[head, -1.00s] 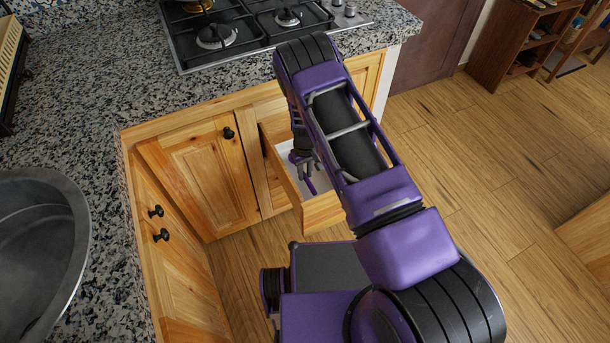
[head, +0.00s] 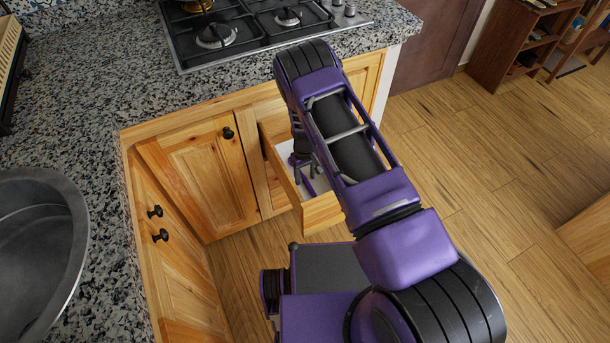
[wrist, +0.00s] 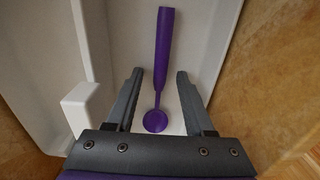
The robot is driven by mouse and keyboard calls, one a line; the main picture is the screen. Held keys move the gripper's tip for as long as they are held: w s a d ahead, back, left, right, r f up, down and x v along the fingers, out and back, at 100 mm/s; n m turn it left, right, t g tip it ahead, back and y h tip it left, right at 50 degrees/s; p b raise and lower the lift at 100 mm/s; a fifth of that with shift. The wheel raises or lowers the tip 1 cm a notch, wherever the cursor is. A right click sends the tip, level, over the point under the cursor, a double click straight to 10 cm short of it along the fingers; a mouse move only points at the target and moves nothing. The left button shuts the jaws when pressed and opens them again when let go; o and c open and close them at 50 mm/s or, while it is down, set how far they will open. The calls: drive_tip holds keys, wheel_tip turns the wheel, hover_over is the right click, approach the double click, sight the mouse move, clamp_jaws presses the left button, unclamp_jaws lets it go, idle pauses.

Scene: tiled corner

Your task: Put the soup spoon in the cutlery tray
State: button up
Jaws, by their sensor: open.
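The soup spoon (wrist: 162,60) is purple and lies in the white cutlery tray (wrist: 120,50), its handle pointing away and its round bowl near my gripper's base. My gripper (wrist: 159,75) is open, with one finger on each side of the spoon and a gap visible on both sides. In the head view my gripper (head: 303,172) is down inside the open drawer, and a small purple part of the spoon (head: 309,188) shows below it. My arm hides much of the tray there.
The wooden drawer (head: 283,172) stands open below the granite counter (head: 120,75), its walls close around my gripper. A gas stove (head: 245,30) is above and a metal sink (head: 40,240) is at left.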

sight(305, 178)
wheel_tip(305, 178, up, 12)
drive_tip(key=p, duration=0.1)
drive_tip(key=shift+r, duration=0.15)
idle(0.6)
